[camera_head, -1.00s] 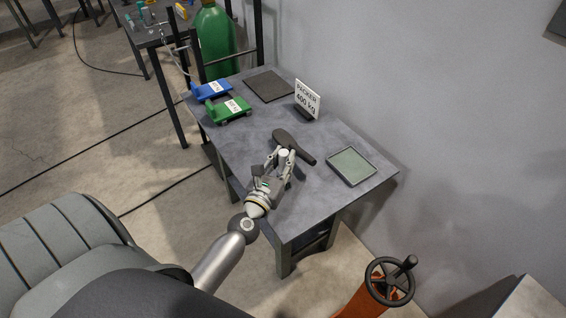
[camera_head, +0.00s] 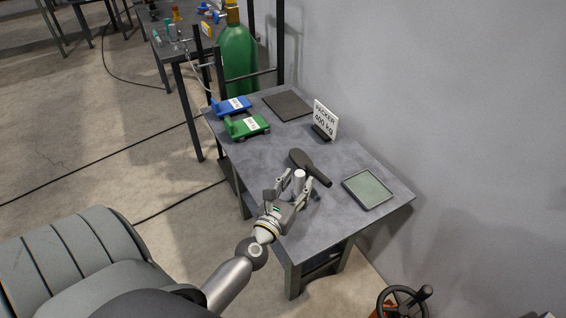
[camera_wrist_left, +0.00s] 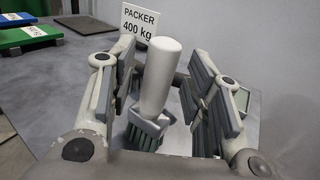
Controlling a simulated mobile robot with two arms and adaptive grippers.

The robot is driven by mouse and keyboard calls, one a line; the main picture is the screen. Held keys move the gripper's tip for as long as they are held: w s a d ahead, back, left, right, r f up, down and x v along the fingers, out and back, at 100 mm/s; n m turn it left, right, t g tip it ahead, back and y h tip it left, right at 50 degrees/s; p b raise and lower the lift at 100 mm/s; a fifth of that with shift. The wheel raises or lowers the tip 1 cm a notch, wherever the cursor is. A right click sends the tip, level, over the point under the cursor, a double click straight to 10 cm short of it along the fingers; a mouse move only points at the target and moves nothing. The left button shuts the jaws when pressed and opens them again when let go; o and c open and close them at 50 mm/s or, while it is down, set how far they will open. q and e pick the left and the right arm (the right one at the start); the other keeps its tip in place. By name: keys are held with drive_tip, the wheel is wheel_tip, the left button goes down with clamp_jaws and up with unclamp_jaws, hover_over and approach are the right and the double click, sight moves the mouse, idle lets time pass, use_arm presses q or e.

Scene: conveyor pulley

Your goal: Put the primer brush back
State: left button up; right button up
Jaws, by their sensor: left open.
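The primer brush (camera_wrist_left: 160,78) stands upright in the left wrist view, with a pale thick handle on top and grey-green bristles below. Its pale handle also shows in the head view (camera_head: 299,179) near the table's front edge. My left gripper (camera_head: 297,186) is open, with one finger on each side of the handle. In the left wrist view, gaps show between the handle and both finger pads (camera_wrist_left: 160,92). The bristle tips are partly hidden by the gripper. My right gripper is not in view.
A dark paddle-shaped thing (camera_head: 319,174) lies just behind the brush on the grey table (camera_head: 270,165). A green tray (camera_head: 368,188) is at the right. A "PACKER 400 kg" sign (camera_head: 325,118), green (camera_head: 247,127) and blue (camera_head: 231,106) blocks and a dark mat (camera_head: 288,104) are farther back.

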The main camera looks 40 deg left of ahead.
use_arm(q)
drive_tip(key=s+d+b, duration=0.2)
drive_tip(key=s+b, duration=0.1)
drive_tip(key=s, duration=0.7)
idle(0.3)
